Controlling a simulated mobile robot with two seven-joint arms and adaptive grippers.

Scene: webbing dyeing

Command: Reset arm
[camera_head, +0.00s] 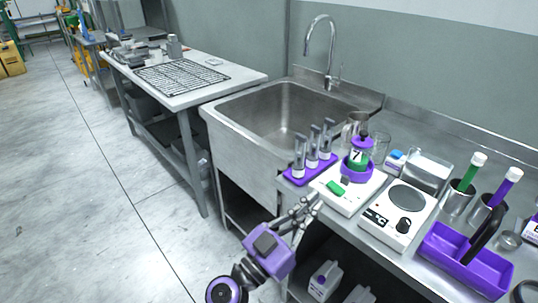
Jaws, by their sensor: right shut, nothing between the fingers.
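The fingertips are at the front edge of the counter, close to a white device (345,197) with a green part on top. I cannot tell whether they touch it.
On the counter are a purple-banded bottle (358,160), a purple tube rack (297,181), a white hotplate (396,230) and a purple tray (464,262). A steel sink (246,150) and a side table (222,93) stand to the left. The floor at left is clear.

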